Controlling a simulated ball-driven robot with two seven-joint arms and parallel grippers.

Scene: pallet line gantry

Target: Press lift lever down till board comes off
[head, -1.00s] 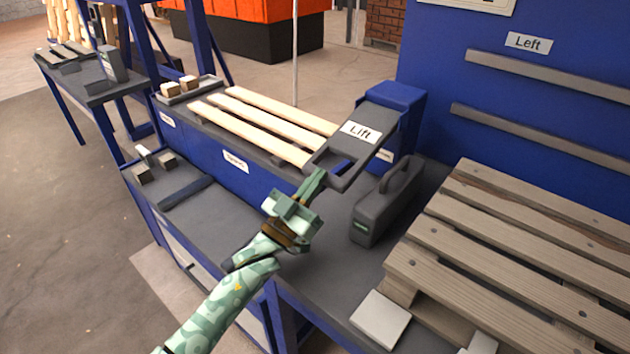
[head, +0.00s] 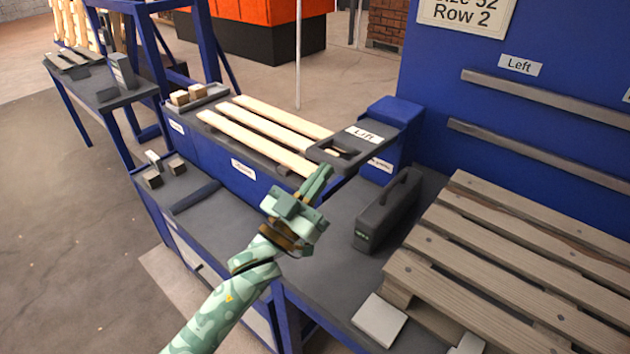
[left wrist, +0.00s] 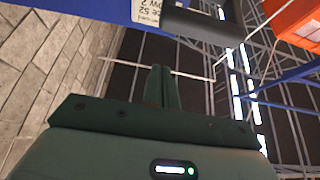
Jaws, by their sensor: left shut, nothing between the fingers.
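The dark lift lever (head: 385,123), labelled "Lift", reaches out from a blue housing (head: 392,158) in the head view. It lies nearly flat, with a slotted handle at its free end. My left gripper (head: 318,181) is shut and empty, its fingers angled up just below and in front of the handle; I cannot tell whether they touch it. In the left wrist view the closed fingers (left wrist: 161,86) point up, and a dark bar (left wrist: 202,27) crosses above them. Several pale boards (head: 265,118) lie on the bench behind the lever. My right gripper is out of view.
A wooden pallet (head: 520,262) stands at right on the grey bench. A dark case with a handle (head: 385,213) stands between it and the lever. A white block (head: 379,319) lies in front. The bench left of my arm has a clear grey stretch (head: 222,220).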

